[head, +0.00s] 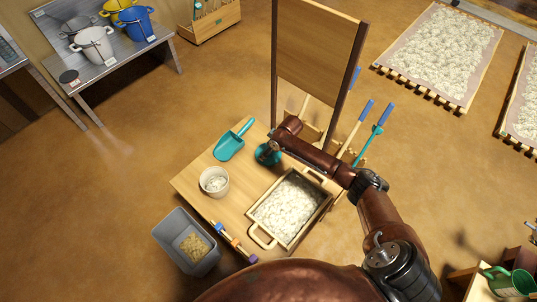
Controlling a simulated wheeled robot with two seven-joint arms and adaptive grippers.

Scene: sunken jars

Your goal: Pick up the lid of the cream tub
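The cream tub (214,182) stands upright on the wooden table at its left side. Its round top shows a pale, mottled surface within the rim; I cannot tell whether this is a lid or the contents. My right arm reaches in from the lower right across the table. My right gripper (269,153) points down at a teal round object (265,157), to the upper right of the tub and apart from it. The gripper is small, dark and partly hidden by its own arm, so its finger opening cannot be made out. My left gripper is not in view.
A teal scoop (230,145) lies behind the tub. A wooden tray (262,238) of white pieces is to the right. A grey bin (172,226) stands at the table's front left, near small coloured tools (228,240). A tall wooden panel (318,45) rises behind the table (195,167).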

